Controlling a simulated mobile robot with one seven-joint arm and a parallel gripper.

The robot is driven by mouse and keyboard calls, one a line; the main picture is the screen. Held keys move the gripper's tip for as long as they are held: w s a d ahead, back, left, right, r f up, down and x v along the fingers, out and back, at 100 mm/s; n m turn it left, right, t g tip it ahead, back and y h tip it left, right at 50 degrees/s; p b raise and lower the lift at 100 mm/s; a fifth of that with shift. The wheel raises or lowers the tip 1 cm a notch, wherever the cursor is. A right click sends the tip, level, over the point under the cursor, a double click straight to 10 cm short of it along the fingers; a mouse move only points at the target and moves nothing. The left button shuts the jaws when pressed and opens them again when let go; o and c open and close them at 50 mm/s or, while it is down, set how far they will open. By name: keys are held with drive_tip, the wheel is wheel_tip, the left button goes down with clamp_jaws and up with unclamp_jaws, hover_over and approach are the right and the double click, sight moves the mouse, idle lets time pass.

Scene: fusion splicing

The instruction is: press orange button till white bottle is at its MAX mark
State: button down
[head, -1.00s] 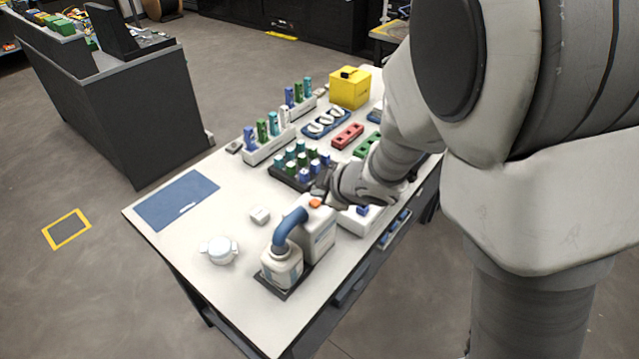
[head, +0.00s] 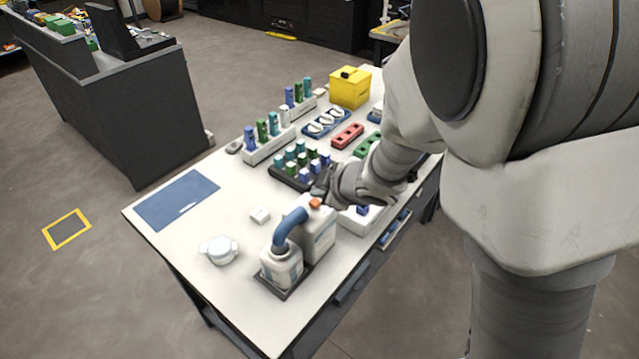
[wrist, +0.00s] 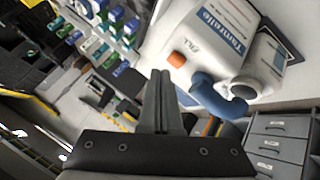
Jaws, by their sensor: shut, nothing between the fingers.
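The white dispenser (head: 318,238) stands near the table's front edge, with the orange button (head: 315,203) on its top. A blue curved spout (head: 288,229) runs from it to the white bottle (head: 281,268), which stands upright beside it on a dark tray (head: 290,288). My gripper (head: 322,187) is shut and empty, just behind the button in the head view. In the wrist view my shut fingers (wrist: 160,92) lie apart in the picture from the orange button (wrist: 177,59). The bottle's MAX mark and fill level are too small to read.
A dark rack of blue and green vials (head: 300,170) is close behind my gripper. A blue mat (head: 177,199) lies at the left, with bare tabletop around it.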

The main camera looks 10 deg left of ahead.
drive_tip(key=shift+f+b, duration=0.3)
drive_tip(key=shift+f, duration=0.1)
drive_tip(key=shift+f+b, duration=0.4)
drive_tip(key=shift+f, duration=0.1)
idle(0.5)
drive_tip(key=shift+r, duration=0.1)
drive_tip(key=shift+r+p, duration=0.8)
drive_tip(key=shift+p, duration=0.1)
wheel_tip(320, 180, up, 5)
drive_tip(key=p, duration=0.5)
idle(0.5)
